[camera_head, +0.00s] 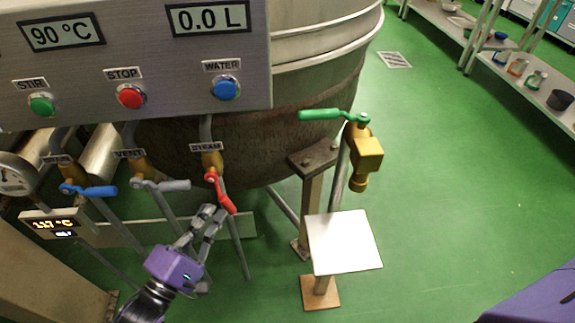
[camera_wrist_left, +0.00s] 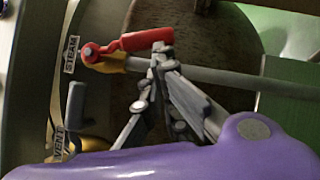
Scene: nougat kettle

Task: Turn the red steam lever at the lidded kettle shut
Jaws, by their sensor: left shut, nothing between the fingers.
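The red steam lever (camera_head: 222,196) sits on a brass valve below the STEAM label at the kettle (camera_head: 320,60). Its handle points down and to the right, at a slight angle to the pipe. It also shows in the left wrist view (camera_wrist_left: 146,40). My left gripper (camera_head: 214,213) is shut and empty. Its fingertips are just left of the handle's free end. In the left wrist view the fingertips (camera_wrist_left: 160,52) are right at the handle end; I cannot tell whether they touch. My right gripper is not in view.
A blue lever (camera_head: 92,190) and a grey VENT lever (camera_head: 168,185) stand left of the steam valve. The control panel (camera_head: 180,95) hangs above. A brass outlet with a green handle (camera_head: 325,115) and a white plate on a post (camera_head: 343,242) are to the right.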

